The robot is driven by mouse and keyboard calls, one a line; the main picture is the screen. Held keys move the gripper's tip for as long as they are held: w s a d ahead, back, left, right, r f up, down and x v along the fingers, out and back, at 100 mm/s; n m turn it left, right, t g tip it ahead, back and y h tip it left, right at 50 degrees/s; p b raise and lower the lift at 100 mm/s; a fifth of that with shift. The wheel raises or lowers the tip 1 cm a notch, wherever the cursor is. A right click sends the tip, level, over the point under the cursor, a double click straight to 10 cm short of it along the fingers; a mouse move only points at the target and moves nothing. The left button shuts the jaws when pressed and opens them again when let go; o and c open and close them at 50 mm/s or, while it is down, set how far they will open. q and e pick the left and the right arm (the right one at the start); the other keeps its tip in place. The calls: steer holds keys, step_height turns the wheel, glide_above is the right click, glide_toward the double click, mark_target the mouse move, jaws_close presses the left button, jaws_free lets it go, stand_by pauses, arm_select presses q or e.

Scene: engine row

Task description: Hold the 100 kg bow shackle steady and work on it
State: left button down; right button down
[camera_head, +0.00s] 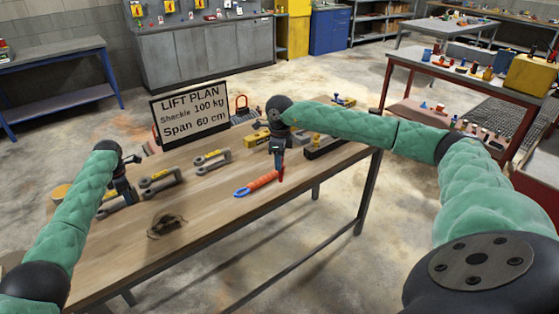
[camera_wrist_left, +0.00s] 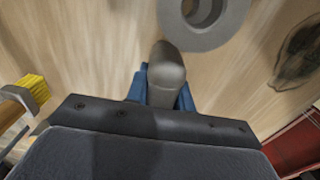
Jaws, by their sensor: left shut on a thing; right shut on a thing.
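Several grey shackles lie in a row on the wooden bench (camera_head: 215,205). My left gripper (camera_head: 124,196) is at the leftmost shackle (camera_head: 112,208). In the left wrist view its blue fingers (camera_wrist_left: 165,88) are shut on a rounded grey part of this shackle, with a thick grey ring end (camera_wrist_left: 200,38) just beyond. The middle shackle (camera_head: 160,181) and the farther shackle (camera_head: 212,160) carry yellowish marks. I cannot read any rating on them. My right gripper (camera_head: 279,165) is shut on an orange-red tool (camera_head: 263,180) with a blue ring end, low over the bench.
A sign (camera_head: 192,112) reads "LIFT PLAN, Shackle 100 kg, Span 60 cm". A dark oval thing (camera_head: 166,226) lies near the front edge. Yellow and dark items (camera_head: 325,147) crowd the bench's right end. The front middle of the bench is mostly clear.

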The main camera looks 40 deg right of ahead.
steer(key=w+a+r+n, duration=0.1)
steer(key=w+a+r, duration=0.3)
steer(key=w+a, duration=0.5)
steer(key=w+a+r, duration=0.3)
steer(key=w+a, duration=0.4)
steer(key=a, duration=0.4)
steer(key=w+a+r+n, duration=0.1)
steer(key=w+a+r, duration=0.3)
steer(key=a, duration=0.5)
steer(key=w+a+r, duration=0.1)
steer(key=a+r, duration=0.5)
steer(key=a, duration=0.3)
steer(key=w+a+r+n, duration=0.1)
steer(key=w+a+r, duration=0.2)
steer(key=a+r, duration=0.45)
steer(key=s+a+f+n, duration=0.1)
steer(key=a+f, duration=0.3)
steer(key=a, duration=0.6)
steer(key=a+f, duration=0.4)
steer(key=a, duration=0.6)
steer(key=w+d+f+m, duration=0.3)
steer(key=w+d+f, duration=0.3)
steer(key=d+f, duration=0.1)
steer(key=shift+w+d+f, duration=0.15)
steer(key=shift+w+f, duration=0.05)
steer(key=shift+f, duration=0.4)
